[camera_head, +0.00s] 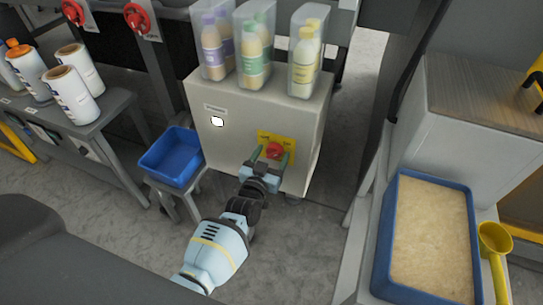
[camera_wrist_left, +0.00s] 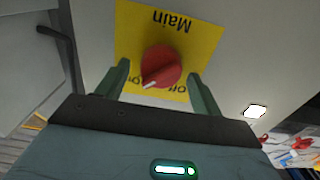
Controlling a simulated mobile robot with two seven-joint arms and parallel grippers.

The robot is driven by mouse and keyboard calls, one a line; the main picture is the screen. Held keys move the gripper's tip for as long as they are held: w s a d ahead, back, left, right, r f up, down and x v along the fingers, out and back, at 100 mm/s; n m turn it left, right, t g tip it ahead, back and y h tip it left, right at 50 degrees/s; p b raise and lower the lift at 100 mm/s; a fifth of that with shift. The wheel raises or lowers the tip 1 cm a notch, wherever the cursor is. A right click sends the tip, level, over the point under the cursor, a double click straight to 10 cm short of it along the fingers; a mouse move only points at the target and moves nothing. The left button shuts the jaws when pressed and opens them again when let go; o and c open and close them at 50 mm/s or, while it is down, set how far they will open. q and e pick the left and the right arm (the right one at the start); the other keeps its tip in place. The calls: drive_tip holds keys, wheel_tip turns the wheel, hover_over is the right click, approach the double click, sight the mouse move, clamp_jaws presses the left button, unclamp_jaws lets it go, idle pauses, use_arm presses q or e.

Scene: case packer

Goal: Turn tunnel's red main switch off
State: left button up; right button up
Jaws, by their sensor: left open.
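The red main switch (camera_head: 274,150) is a round knob on a yellow plate (camera_head: 262,137) on the front of a pale cabinet (camera_head: 235,148). In the left wrist view the red knob (camera_wrist_left: 161,67) has a white mark at its lower left, and the yellow plate (camera_wrist_left: 127,40) reads "Main" and, partly hidden, "off", upside down. My left gripper (camera_head: 270,160) is open, with one finger on each side of the knob; in the left wrist view the fingers (camera_wrist_left: 158,85) show gaps to the knob. I cannot tell any contact. My right gripper is not in view.
Clear bins with bottles (camera_head: 254,45) stand on the cabinet. A blue bin (camera_head: 172,156) on a stool is left of it. Two other red knobs (camera_head: 137,17) hang at upper left. A blue tray of granules (camera_head: 384,240) and yellow scoop (camera_head: 495,240) are at right.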

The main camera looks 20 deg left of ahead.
use_arm(q)
drive_tip(key=c, duration=1)
drive_tip(key=n, duration=0.4)
drive_tip(key=shift+a+f+n+b, duration=0.1)
drive_tip(key=shift+n+b, duration=0.2)
drive_tip(key=shift+n, duration=0.1)
drive_tip(key=n, duration=0.3)
drive_tip(key=shift+n+b, duration=0.35)
drive_tip(key=shift+n, duration=0.05)
drive_tip(key=n, duration=0.2)
drive_tip(key=n+b, duration=0.1)
drive_tip(key=n, duration=0.2)
drive_tip(key=shift+a+f, duration=0.1)
drive_tip(key=shift+f, duration=0.1)
drive_tip(key=shift+n+b, duration=0.75)
drive_tip(key=shift+n, duration=1.45)
